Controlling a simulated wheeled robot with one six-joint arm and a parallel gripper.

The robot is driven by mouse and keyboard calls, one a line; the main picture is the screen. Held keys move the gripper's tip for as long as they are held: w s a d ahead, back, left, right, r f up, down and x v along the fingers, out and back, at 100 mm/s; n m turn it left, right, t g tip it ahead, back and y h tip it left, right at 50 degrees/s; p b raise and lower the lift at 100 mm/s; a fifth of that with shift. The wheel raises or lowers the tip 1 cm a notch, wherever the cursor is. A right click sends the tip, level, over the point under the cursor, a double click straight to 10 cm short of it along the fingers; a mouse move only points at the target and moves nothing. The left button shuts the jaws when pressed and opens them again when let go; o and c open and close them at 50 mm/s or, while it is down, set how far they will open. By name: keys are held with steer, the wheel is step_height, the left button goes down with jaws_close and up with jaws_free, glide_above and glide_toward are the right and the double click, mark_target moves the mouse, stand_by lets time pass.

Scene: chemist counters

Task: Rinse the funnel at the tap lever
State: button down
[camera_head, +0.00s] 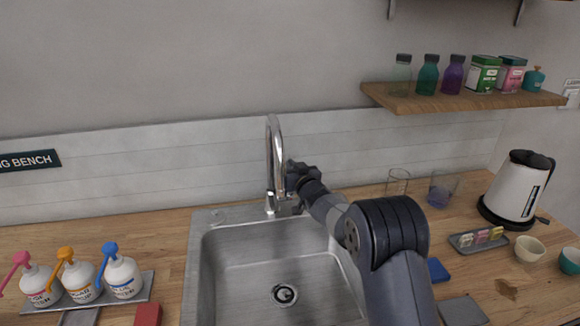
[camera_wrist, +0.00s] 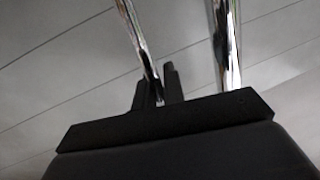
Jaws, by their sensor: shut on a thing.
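The chrome tap (camera_head: 272,150) stands upright behind the sink (camera_head: 205,265), its spout curving over the basin. My gripper (camera_head: 292,178) is just right of the tap's body, partly hidden by my wrist. In the wrist view, my gripper (camera_wrist: 158,88) is shut on a thin chrome rod, which looks like the tap lever (camera_wrist: 140,48). A thicker chrome pipe of the tap (camera_wrist: 226,45) rises to the right of the fingers. I see no funnel in either view, and no water can be made out.
Wash bottles stand on a tray (camera_head: 145,290) at the left. Right of the sink are glass beakers (camera_head: 441,191), a kettle (camera_head: 515,188), a small tray (camera_head: 461,248), bowls (camera_head: 530,249) and a blue sponge-like block (camera_head: 438,270). A wooden shelf (camera_head: 400,106) with bottles hangs above.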

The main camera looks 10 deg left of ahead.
steer(key=shift+s+d+f+b, duration=0.1)
steer(key=shift+s+f+b, duration=0.1)
steer(key=shift+b, duration=1.3)
steer(key=shift+s+t+y+b, duration=0.15)
steer(key=shift+t+y+b, duration=0.15)
steer(key=shift+b, duration=0.25)
steer(key=shift+s+d+b, duration=0.15)
steer(key=shift+s+b, duration=0.05)
steer(key=shift+b, duration=0.75)
steer(key=shift+r+t, duration=0.25)
steer(key=shift+t, duration=0.05)
steer(key=c, duration=1.5)
jaws_free()
steer(key=shift+s+d, duration=0.1)
